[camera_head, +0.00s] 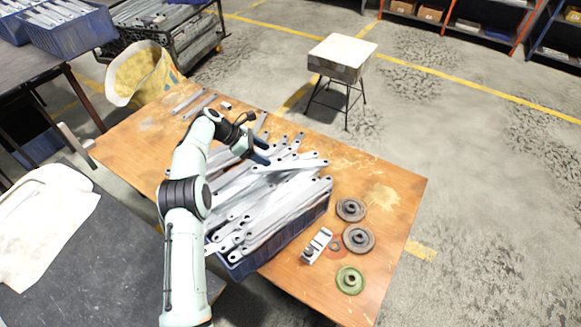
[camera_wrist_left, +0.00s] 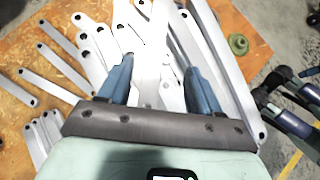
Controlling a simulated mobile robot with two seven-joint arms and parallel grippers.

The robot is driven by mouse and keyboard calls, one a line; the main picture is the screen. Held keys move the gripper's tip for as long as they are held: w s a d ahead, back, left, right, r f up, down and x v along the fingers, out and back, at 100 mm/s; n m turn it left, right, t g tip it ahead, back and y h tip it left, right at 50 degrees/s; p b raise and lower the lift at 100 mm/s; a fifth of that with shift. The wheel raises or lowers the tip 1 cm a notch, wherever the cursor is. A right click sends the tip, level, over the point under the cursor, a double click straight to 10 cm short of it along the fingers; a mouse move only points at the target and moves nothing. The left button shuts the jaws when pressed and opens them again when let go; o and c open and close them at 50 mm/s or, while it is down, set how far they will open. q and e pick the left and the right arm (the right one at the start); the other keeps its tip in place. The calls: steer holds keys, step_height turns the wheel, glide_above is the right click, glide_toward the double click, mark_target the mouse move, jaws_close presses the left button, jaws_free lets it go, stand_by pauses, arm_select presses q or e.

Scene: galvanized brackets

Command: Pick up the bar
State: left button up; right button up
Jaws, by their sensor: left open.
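Many grey metal bars (camera_head: 262,195) with holes near their ends lie heaped in a blue crate (camera_head: 280,247) on the wooden table. My left gripper (camera_head: 262,152) is over the far part of the heap, with its blue fingers apart. In the left wrist view the open left gripper (camera_wrist_left: 160,80) points down at the heap, and light bars (camera_wrist_left: 152,55) show between its fingers. I see no bar held; whether the fingers touch any is unclear. Which bar is meant cannot be told.
Several loose bars (camera_wrist_left: 42,60) lie beside the crate. Two dark wheels (camera_head: 358,238), a green wheel (camera_head: 350,280) and a metal bracket (camera_head: 317,245) are on the table's right part. A stool (camera_head: 342,57) stands beyond; the table's right corner is clear.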

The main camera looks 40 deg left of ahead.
mark_target(290, 165)
arm_select(q)
steer(key=x, duration=0.5)
steer(key=shift+b, duration=0.3)
steer(key=shift+w+b+x, duration=0.15)
steer(key=shift+b+x, duration=0.15)
steer(key=shift+x, duration=1.05)
steer(key=shift+w+b+x, duration=0.15)
steer(key=shift+b+x, duration=0.1)
steer(key=shift+x, duration=1.05)
steer(key=shift+a+r, duration=0.2)
jaws_close()
arm_select(e)
steer(key=shift+w+d+f+t, duration=0.15)
steer(key=shift+w+d+f, duration=0.05)
steer(key=shift+w+f, duration=0.3)
steer(key=shift+w+d+f+t, duration=0.15)
steer(key=shift+w+f, duration=0.25)
steer(key=shift+f, duration=0.1)
